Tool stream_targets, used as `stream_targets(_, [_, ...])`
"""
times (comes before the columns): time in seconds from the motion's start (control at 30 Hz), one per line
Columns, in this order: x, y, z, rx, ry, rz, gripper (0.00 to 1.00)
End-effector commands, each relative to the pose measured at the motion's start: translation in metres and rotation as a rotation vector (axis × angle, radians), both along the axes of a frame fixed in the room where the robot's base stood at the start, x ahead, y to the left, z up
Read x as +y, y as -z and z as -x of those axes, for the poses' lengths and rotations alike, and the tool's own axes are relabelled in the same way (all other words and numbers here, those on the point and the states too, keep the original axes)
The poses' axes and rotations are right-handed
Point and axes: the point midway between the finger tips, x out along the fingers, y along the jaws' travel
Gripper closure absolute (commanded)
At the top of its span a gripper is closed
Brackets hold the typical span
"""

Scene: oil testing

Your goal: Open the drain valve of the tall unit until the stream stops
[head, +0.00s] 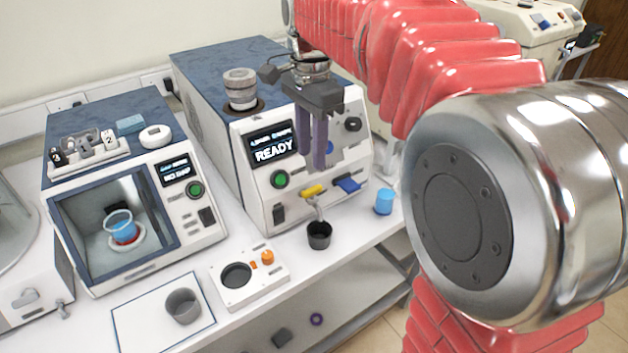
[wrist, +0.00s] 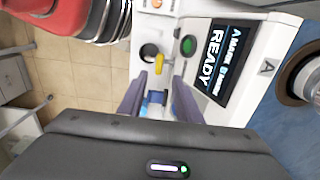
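The tall unit (head: 220,95) stands in the middle of the bench with a blue top and a display (head: 272,146) reading READY. On its lower front is a yellow valve handle (head: 314,190) above a spout, with a blue lever (head: 347,184) to its right. A dark cup (head: 319,236) stands below the spout. I cannot make out a stream. My gripper (head: 312,160) points down before the unit's front, above the yellow handle. Its purple fingers are apart and empty. In the wrist view the yellow handle (wrist: 161,65) lies near the fingertips (wrist: 159,80), apparently beyond them.
A smaller unit (head: 115,105) with a glass-fronted chamber stands at left. In front are a white device (head: 255,285) with an orange knob and a grey cup (head: 183,306) on a mat. A blue cup (head: 384,201) stands right of the spout, near the bench edge.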

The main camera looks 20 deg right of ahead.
Motion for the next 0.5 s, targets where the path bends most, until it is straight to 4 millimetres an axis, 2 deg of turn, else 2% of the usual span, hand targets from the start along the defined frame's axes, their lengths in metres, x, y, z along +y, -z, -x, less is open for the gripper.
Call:
stream_targets(0.1, [0.0,0.02,0.001,0.002,0.0,0.0,0.69])
stream_targets(0.5, [0.0,0.077,0.0,0.002,0.0,0.0,0.69])
